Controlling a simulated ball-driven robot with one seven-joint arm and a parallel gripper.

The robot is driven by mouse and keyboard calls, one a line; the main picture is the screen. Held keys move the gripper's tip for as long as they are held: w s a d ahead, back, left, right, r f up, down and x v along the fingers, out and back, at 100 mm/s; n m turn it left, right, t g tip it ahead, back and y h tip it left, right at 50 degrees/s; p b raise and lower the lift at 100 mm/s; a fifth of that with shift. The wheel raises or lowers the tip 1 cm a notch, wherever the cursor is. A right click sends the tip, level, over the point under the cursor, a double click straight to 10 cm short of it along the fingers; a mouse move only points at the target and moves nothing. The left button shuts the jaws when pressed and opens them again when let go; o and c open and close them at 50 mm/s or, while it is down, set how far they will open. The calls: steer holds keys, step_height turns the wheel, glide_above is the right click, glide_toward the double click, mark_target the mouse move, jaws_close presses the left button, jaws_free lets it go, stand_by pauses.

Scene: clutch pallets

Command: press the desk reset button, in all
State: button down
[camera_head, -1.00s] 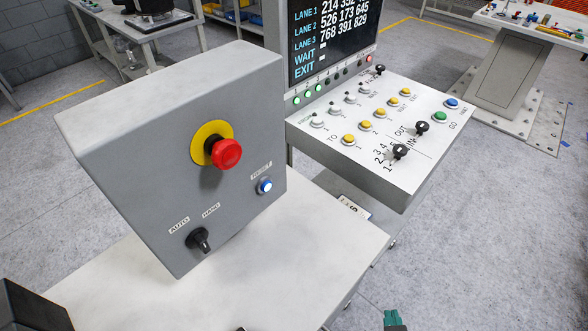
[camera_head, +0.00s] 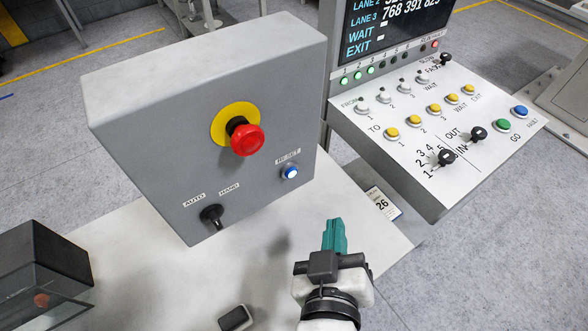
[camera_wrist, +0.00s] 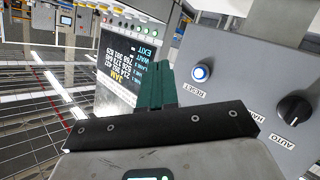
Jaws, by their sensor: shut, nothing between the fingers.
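The reset button (camera_head: 290,172) is a small lit blue-white button under a RESET label, on the lower right of a grey control box (camera_head: 150,150). It also shows in the wrist view (camera_wrist: 201,73), to the right of my fingers. My gripper (camera_head: 335,232) has teal fingers, shut and empty. In the head view it is below and right of the button, apart from it, with the fingers pointing up the picture. In the wrist view my gripper (camera_wrist: 155,85) shows the fingers together.
The box also carries a red emergency stop (camera_head: 246,140) on a yellow disc and a black AUTO/HAND knob (camera_head: 212,215). A sloped console (camera_head: 440,125) with several buttons stands at right under a screen (camera_head: 395,30). A dark case (camera_head: 45,265) sits at lower left.

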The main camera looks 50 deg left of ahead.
mark_target(291, 172)
steer(key=shift+a, duration=0.1)
steer(key=a+b, duration=0.2)
steer(key=a, duration=0.6)
steer(key=shift+w+a, duration=0.25)
steer(key=shift+w, duration=0.1)
steer(key=shift+a, duration=0.1)
stand_by(1.7)
steer(key=shift+a, duration=0.3)
steer(key=shift+a, duration=0.5)
stand_by(0.7)
steer(key=shift+d, duration=0.1)
steer(key=shift+d+p, duration=0.45)
steer(key=shift+d, duration=0.35)
